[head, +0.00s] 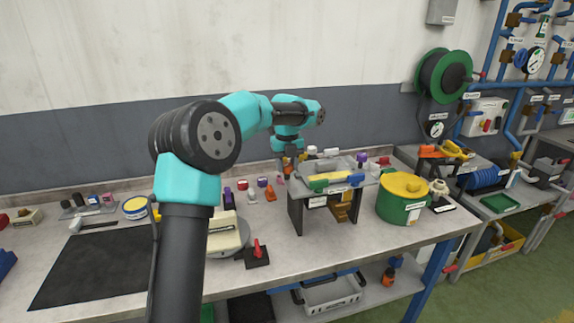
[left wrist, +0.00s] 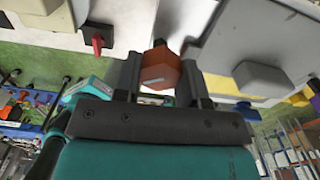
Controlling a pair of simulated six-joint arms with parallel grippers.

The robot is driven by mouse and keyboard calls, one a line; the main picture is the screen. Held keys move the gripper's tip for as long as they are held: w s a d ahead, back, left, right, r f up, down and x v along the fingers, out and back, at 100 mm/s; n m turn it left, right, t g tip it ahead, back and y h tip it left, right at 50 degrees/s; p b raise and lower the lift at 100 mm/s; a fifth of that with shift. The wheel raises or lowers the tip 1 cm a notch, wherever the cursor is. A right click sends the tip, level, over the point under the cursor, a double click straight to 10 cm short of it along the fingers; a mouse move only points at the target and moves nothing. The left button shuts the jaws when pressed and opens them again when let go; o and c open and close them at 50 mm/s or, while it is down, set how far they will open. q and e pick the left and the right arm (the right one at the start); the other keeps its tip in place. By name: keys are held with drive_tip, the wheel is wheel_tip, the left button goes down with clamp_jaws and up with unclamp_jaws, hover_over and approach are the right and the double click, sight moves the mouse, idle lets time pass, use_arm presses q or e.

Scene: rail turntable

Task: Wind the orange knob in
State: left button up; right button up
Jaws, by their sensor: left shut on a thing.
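The orange knob (left wrist: 160,69) is a faceted block with a small pale label, seen in the left wrist view. My left gripper (left wrist: 160,80) has one finger on each side of it and is shut on it. In the head view my left gripper (head: 289,163) points down at the back of the bench, beside the raised grey stand (head: 297,212). The knob is too small and too covered there to make out clearly. My right gripper is in neither view.
A red lever on a dark base (head: 257,256) stands at the bench front. A green pot with a yellow lid (head: 401,208) is right of the stand. Several small coloured knobs line the back. A black mat (head: 90,270) lies clear at left.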

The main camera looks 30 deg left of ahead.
sight(288, 164)
use_arm(q)
drive_tip(key=o, duration=0.9)
drive_tip(key=shift+r, duration=0.15)
wheel_tip(288, 164, up, 17)
drive_tip(key=shift+r, duration=0.1)
idle(0.6)
